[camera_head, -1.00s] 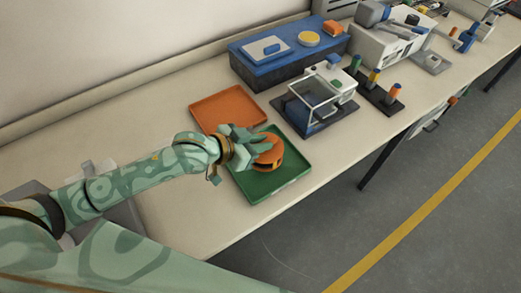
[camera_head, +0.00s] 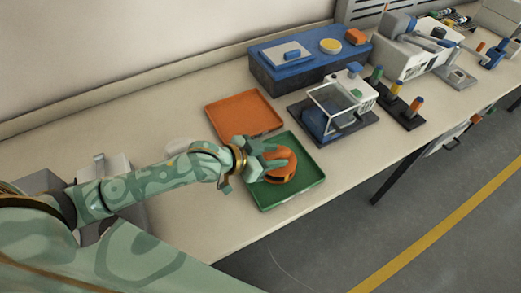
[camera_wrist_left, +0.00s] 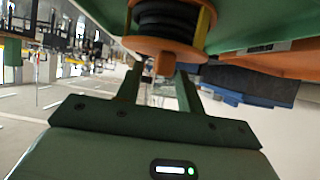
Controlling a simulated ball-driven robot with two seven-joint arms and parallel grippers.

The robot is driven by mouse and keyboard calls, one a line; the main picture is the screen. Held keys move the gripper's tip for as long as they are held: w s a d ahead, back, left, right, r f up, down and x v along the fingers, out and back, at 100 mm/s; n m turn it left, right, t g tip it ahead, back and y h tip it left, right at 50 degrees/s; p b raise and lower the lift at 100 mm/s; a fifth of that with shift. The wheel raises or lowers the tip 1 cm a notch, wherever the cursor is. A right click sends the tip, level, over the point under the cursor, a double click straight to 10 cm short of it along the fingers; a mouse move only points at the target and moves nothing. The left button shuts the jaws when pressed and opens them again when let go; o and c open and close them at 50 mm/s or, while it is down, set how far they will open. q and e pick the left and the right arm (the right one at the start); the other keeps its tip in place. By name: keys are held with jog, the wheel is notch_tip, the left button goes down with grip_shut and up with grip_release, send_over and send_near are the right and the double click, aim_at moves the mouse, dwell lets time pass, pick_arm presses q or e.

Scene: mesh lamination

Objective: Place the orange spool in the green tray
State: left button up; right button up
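The orange spool (camera_head: 283,166) is at the green tray (camera_head: 294,195), over its middle. I cannot tell whether it touches the tray floor. My left gripper (camera_head: 272,156) reaches in from the left, its fingers against or just over the spool's near left side. In the left wrist view the spool (camera_wrist_left: 167,46) shows orange flanges and dark winding. Its flange hides the ends of the fingers (camera_wrist_left: 160,90), which stand apart with a gap between them. Whether they grip the spool is unclear. My right gripper is out of view.
An orange tray (camera_head: 243,114) lies just behind the green tray. A clear-covered machine (camera_head: 340,105) stands close to its right, with upright coloured handles (camera_head: 396,95) beyond. A blue block (camera_head: 300,72) is at the back. The table front is bare.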

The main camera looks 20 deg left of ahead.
pick_arm(q)
jog(key=p+v, duration=0.3)
jog(key=v, duration=0.8)
jog(key=shift+s+a+r, duration=0.15)
jog(key=shift+s, duration=0.1)
